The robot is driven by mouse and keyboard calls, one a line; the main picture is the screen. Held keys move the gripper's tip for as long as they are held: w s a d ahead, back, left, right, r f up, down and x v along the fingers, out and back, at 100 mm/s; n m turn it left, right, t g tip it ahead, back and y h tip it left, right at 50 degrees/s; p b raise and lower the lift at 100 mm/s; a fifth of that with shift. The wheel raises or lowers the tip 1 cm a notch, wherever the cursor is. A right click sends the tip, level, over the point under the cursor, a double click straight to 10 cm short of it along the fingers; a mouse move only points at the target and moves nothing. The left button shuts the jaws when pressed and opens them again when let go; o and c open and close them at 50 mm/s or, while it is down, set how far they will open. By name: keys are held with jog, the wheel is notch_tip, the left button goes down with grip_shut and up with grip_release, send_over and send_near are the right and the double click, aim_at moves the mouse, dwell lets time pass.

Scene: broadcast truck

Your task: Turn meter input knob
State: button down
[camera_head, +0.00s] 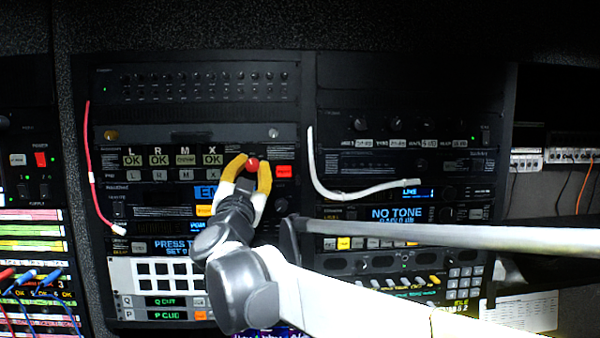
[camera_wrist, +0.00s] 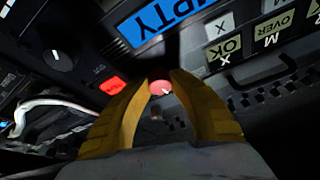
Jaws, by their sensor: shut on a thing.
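A round red knob (camera_head: 253,165) with a pale mark sits on the rack's front panel, right of the LRMX display with its OK tiles. It also shows in the wrist view (camera_wrist: 160,88). My gripper (camera_head: 249,172) has yellow fingers, one on each side of the red knob. In the wrist view my gripper (camera_wrist: 161,84) is shut on the knob, whose face shows between the fingertips. The knob's own label cannot be read. The fingers and wrist hide part of the panel below it.
A lit red button (camera_head: 284,171) is close right of the knob, and a black knob (camera_wrist: 57,56) is beyond it in the wrist view. A white cable (camera_head: 362,190) hangs on the right rack and a red cable (camera_head: 92,175) on the left. My arm crosses the lower right.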

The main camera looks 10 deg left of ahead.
jog(key=m+h, duration=0.2)
jog(key=m, duration=0.2)
jog(key=m+g+h, duration=0.1)
jog(key=m+h, duration=0.1)
jog(key=m, duration=0.3)
jog(key=shift+r, duration=0.1)
jog(key=m+g+h, duration=0.1)
jog(key=m, duration=0.2)
jog(key=m+g, duration=0.1)
jog(key=m, duration=0.1)
jog(key=shift+m+h, duration=0.4)
jog(key=shift+p, duration=0.3)
jog(key=c, duration=1.1)
grip_release()
jog(key=shift+c, duration=0.2)
